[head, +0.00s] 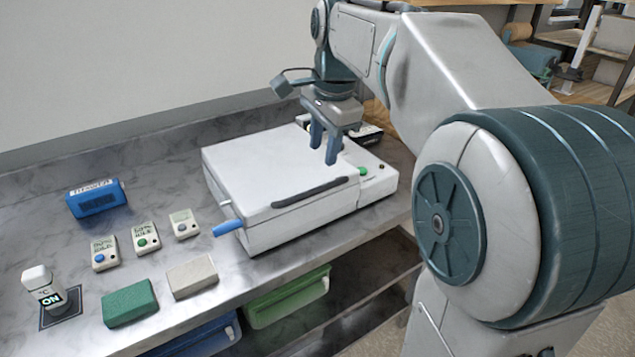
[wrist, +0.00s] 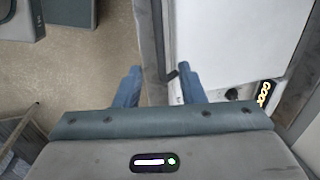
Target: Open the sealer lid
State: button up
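The sealer (head: 275,185) is a white box on the counter with its flat lid shut.
On the counter left of the sealer are a blue box (head: 97,198), several small button boxes (head: 145,238), a green block (head: 130,303), a beige block (head: 192,276) and an ON switch (head: 45,292). A green bin (head: 288,297) sits below the counter. A wall stands behind.

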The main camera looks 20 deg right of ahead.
aim_at(317, 188)
jog(key=f, duration=0.3)
jog(key=w+f, duration=0.1)
jog(key=f, duration=0.5)
jog(key=shift+w+a+f, duration=0.25)
jog(key=shift+w+a, duration=0.05)
jog(key=shift+w, duration=0.05)
jog(key=shift+r, duration=0.1)
grip_shut()
